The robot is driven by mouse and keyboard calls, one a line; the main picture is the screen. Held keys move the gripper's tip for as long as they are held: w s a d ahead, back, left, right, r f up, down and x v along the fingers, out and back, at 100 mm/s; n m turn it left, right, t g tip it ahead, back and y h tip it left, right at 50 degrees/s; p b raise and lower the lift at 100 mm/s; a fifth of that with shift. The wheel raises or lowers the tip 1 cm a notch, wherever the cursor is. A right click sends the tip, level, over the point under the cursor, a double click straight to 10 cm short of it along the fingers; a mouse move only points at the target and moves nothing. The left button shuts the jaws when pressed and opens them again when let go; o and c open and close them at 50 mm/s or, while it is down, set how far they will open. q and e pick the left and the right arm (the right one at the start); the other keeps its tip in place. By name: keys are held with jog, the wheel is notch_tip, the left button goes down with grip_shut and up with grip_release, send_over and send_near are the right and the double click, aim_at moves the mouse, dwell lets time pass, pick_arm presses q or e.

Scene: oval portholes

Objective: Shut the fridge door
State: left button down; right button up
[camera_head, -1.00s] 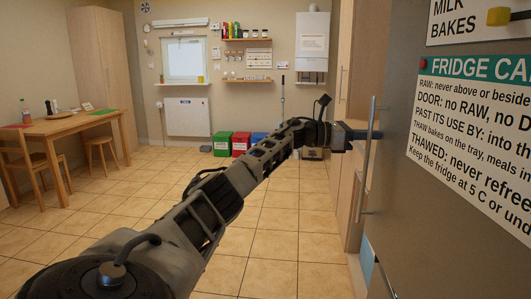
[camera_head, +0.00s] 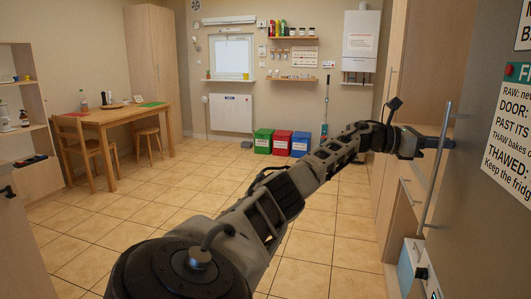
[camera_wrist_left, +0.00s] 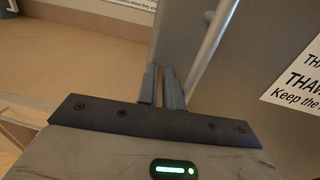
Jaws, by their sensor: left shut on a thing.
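The fridge door (camera_head: 478,225) is the grey panel filling the right edge of the head view, with its outer face towards me. A long upright metal bar handle (camera_head: 438,165) stands out from it. In the left wrist view, the two fingers (camera_wrist_left: 164,88) are close together beside the handle bar (camera_wrist_left: 211,42), and the door face (camera_wrist_left: 250,75) lies to the right. How far the door stands open is hard to tell. My right gripper is not in view.
Wooden cabinets (camera_head: 408,75) stand just beyond the handle. A pale box-like thing (camera_head: 408,268) shows low beside the door. Tiled floor (camera_head: 190,215) is clear to the left.

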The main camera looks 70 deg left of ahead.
pick_arm(q)
jog(key=shift+w+d+r, duration=0.25)
jog(key=shift+d+r, duration=0.15)
jog(key=shift+d, duration=0.25)
jog(key=shift+s+a+f, duration=0.15)
jog(key=shift+s+a, duration=0.15)
jog(key=shift+a, duration=0.15)
jog(key=w+a+b+v, duration=0.1)
jog(key=b+v, duration=0.2)
jog(key=v, duration=1.1)
jog(key=shift+a+f, duration=0.2)
jog(key=shift+a, duration=0.05)
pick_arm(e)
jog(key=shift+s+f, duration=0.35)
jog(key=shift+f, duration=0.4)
